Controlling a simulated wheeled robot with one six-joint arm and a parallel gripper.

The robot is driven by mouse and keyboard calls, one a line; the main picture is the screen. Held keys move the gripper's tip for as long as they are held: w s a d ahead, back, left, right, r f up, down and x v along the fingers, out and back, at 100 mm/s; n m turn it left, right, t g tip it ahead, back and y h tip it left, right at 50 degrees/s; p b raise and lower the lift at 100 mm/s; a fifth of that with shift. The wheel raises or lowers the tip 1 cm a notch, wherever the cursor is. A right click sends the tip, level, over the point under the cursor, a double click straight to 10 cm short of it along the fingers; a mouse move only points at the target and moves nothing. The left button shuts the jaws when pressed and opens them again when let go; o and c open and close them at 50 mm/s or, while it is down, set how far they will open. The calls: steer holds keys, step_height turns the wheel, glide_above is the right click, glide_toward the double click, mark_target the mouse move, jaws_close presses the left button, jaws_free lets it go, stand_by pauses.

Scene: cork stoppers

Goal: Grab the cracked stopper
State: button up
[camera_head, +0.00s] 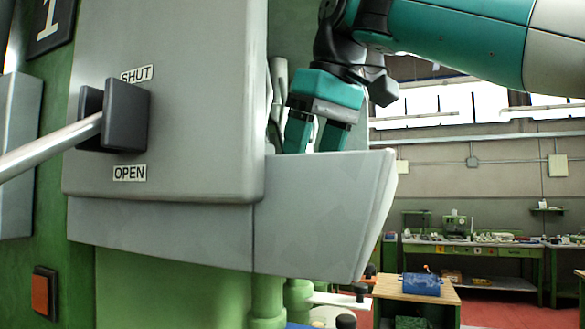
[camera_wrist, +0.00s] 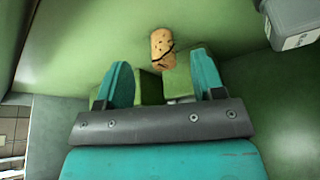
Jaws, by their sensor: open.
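A tan cork stopper (camera_wrist: 161,42) with dark crack lines across it shows in the wrist view, on a green surface. It appears just beyond the fingertips, in line with the gap between them; I cannot tell whether the right finger pad touches it. My gripper (camera_wrist: 160,78) is open, with teal fingers and green pads and nothing between them. In the head view my gripper (camera_head: 317,143) points down behind the grey metal trough wall (camera_head: 320,205), which hides the fingertips and the stopper.
A grey machine housing (camera_head: 200,60) stands left of my gripper, with a lever (camera_head: 127,115) between SHUT and OPEN labels. A grey labelled box (camera_wrist: 290,22) is at the wrist view's upper right. Workbenches (camera_head: 480,250) stand far behind.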

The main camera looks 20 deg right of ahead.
mark_target(294, 177)
steer(key=shift+w+a+p, duration=0.15)
steer(key=shift+w+a, duration=0.1)
steer(key=shift+w, duration=0.4)
steer(key=shift+w+a+p, duration=0.15)
steer(key=shift+w+a, duration=0.05)
steer(key=shift+w, duration=0.4)
steer(key=shift+w+a+f, duration=0.2)
steer(key=shift+w+f, duration=0.05)
steer(key=shift+f, duration=0.25)
steer(key=shift+w+f+p, duration=0.2)
steer(key=shift+f+p, duration=0.1)
steer(key=shift+f, duration=0.25)
steer(key=shift+b+x, duration=0.7)
steer(key=shift+x, duration=0.2)
steer(key=shift+w+f+b, duration=0.2)
steer(key=shift+f+b, duration=0.25)
steer(key=shift+f, duration=0.1)
steer(key=shift+s+r, duration=0.1)
steer(key=c, duration=1)
